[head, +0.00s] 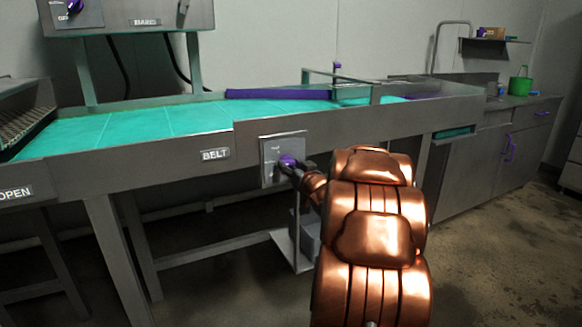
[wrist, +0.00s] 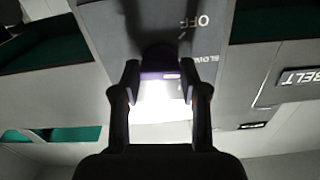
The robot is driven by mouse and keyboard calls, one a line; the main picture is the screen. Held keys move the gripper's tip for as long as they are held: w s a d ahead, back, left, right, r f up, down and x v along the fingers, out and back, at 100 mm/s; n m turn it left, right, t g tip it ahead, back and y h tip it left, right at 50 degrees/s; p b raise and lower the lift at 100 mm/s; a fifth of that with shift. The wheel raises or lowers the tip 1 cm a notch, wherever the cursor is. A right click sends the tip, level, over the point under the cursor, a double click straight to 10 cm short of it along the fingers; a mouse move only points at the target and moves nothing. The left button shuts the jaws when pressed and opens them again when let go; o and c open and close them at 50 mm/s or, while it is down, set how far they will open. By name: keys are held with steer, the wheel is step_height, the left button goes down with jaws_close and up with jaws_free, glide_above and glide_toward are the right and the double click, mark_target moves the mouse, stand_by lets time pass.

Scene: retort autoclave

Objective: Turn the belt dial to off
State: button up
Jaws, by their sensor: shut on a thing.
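The belt dial is a purple knob (head: 288,161) on a grey plate (head: 270,148) on the conveyor's front, right of the "BELT" label (head: 215,154). My gripper (head: 283,169) is at the dial, with my copper-coloured arm reaching in from the lower right. In the wrist view the dial (wrist: 160,62) sits between the two dark fingers (wrist: 160,92), which are shut on it. "OFF" lettering (wrist: 196,21) shows on the plate above the dial there. A bright glare hides the dial's lower part, so its exact setting is hard to read.
The teal conveyor belt (head: 130,125) runs above the dial, with a purple bar (head: 278,94) across it. A metal frame leg (head: 118,255) stands at lower left. Floor at lower right is clear.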

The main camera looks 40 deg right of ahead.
steer(key=shift+c, duration=0.8)
steer(key=n+b, duration=0.1)
steer(key=n, duration=0.3)
steer(key=shift+b, duration=0.35)
steer(key=n+b, duration=0.2)
steer(key=n, duration=0.4)
steer(key=o, duration=1.1)
steer(key=shift+o, duration=0.2)
